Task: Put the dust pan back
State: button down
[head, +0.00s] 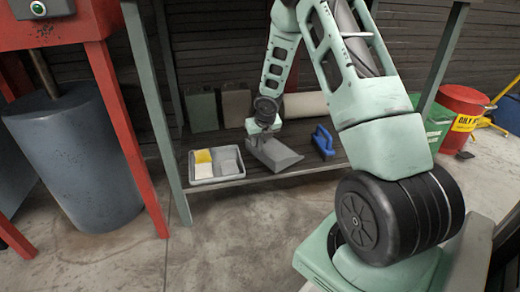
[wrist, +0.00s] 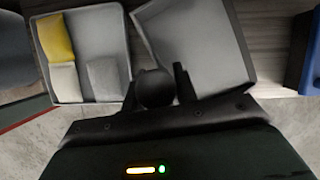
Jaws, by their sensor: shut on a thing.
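The grey dust pan (head: 274,154) is on the low wooden shelf, between a white tray and a blue tool. Its flat pan shows in the wrist view (wrist: 198,45) beyond my gripper. My gripper (head: 259,136) is at the dust pan's back end, above the shelf. In the wrist view my gripper (wrist: 166,88) is shut on the dust pan's dark handle, with its rounded end between the fingers. I cannot tell whether the pan rests fully on the shelf.
The white tray (head: 216,178) with yellow, white and grey pieces is close left of the pan. The blue tool (head: 323,141) is to its right. Grey and brown containers (head: 201,108) and a pale roll (head: 306,106) stand behind. A green shelf leg (head: 157,115) rises at left.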

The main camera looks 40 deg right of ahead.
notch_tip(320, 180, down, 2)
jog(key=shift+f+b, duration=0.15)
jog(key=shift+b, duration=0.4)
jog(key=c, duration=1.1)
grip_release()
